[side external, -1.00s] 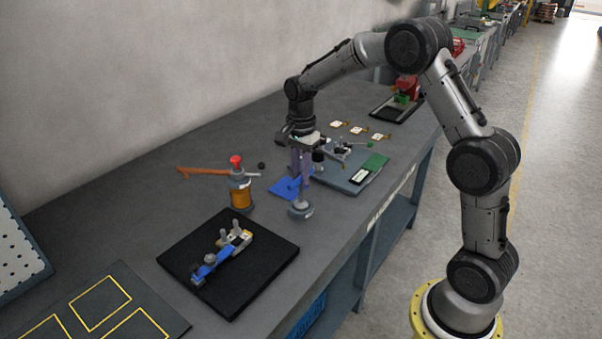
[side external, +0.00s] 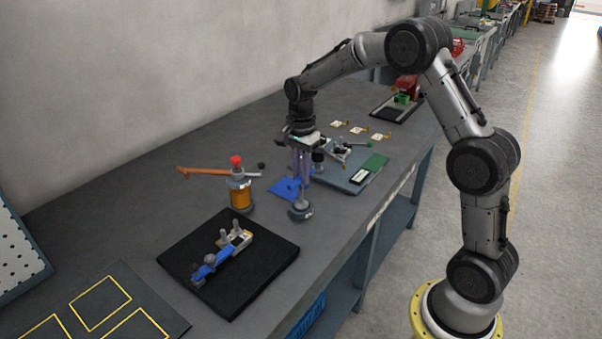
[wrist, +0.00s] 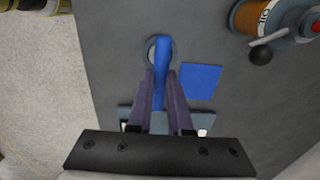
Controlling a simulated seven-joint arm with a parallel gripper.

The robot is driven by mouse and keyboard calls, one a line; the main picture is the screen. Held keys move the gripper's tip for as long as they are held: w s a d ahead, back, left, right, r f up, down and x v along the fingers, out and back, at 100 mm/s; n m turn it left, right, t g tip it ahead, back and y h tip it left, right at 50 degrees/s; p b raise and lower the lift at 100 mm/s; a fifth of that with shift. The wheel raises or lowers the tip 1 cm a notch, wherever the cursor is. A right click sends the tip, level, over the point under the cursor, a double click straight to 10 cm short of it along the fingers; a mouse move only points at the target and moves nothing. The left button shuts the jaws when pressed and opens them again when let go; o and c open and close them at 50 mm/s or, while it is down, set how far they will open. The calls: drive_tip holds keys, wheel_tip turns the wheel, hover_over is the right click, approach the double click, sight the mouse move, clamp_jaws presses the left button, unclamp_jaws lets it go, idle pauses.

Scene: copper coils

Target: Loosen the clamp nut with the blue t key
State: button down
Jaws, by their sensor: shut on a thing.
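My gripper (side external: 301,178) points down over the bench and is shut on the blue T key. In the wrist view, the key's blue handle (wrist: 162,62) lies between the purple fingers (wrist: 161,100). Below it stands a round grey base (side external: 300,211), with a thin grey shaft showing above it in the side view. I cannot tell whether the key's tip is still in that base. The clamp nut cannot be made out for certain.
A blue square (wrist: 202,82) lies flat beside the round base. A black mat (side external: 262,275) carries a fixture with a blue bar (side external: 212,261). A grey-blue board (side external: 352,184) with small parts lies behind my gripper. An orange-brown bar (side external: 200,171) is beside the coil.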

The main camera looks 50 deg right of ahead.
drive_tip(key=shift+r, duration=0.1)
drive_tip(key=shift+r, duration=2.45)
